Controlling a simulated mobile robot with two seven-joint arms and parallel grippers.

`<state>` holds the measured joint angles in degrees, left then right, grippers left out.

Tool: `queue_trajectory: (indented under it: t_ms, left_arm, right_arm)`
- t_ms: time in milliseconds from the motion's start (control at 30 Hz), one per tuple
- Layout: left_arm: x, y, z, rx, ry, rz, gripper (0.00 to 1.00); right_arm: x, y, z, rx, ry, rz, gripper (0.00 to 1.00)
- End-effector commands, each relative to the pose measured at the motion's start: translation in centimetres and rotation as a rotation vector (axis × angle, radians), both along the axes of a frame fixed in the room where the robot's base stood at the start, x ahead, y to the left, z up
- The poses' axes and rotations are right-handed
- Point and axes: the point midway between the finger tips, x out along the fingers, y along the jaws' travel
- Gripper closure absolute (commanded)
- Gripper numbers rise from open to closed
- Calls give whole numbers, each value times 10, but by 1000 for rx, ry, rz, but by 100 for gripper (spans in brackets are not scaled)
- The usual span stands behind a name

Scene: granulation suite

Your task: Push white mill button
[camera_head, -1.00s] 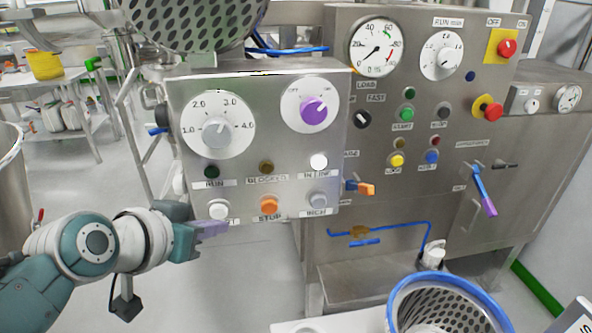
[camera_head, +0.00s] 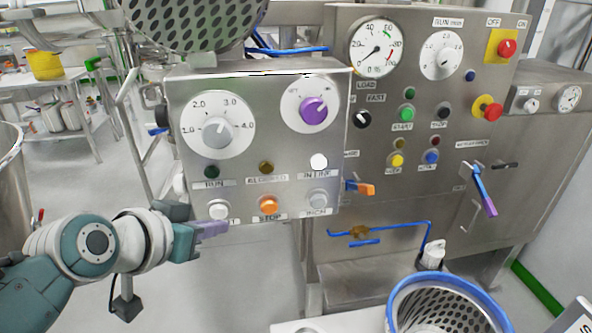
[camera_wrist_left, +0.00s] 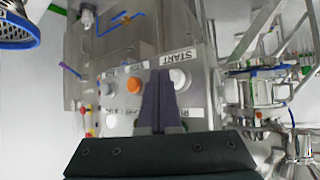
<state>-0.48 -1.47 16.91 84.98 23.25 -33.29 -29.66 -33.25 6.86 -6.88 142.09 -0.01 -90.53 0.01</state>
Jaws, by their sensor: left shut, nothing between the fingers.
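The white mill button (camera_head: 218,209) is at the lower left of the steel mill control box (camera_head: 262,140), left of the orange STOP button (camera_head: 268,205). Its label is partly covered in the head view. In the left wrist view the white button (camera_wrist_left: 180,78) sits by a START label, just right of the fingertips. My left gripper (camera_head: 222,228) is shut and empty, its purple fingers just below the white button in the head view. In the left wrist view the shut fingers (camera_wrist_left: 159,74) point at the panel between the white and orange buttons. Contact cannot be told.
A grey INCH button (camera_head: 318,198) and a white lamp (camera_head: 319,161) share the box, with a purple knob (camera_head: 313,107) above. A larger steel cabinet (camera_head: 420,150) with gauges and buttons stands behind right. A blue-rimmed container (camera_head: 448,285) is at lower right.

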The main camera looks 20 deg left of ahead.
Motion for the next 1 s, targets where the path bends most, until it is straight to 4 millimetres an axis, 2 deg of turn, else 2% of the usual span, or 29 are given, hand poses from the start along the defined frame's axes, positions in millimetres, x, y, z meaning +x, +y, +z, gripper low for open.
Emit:
queue_trajectory:
  t_ms: [1000]
  left_arm:
    - [8, 5, 0, 0, 0, 0, 100]
  right_arm:
    - [0, 0, -3, 0, 0, 0, 23]
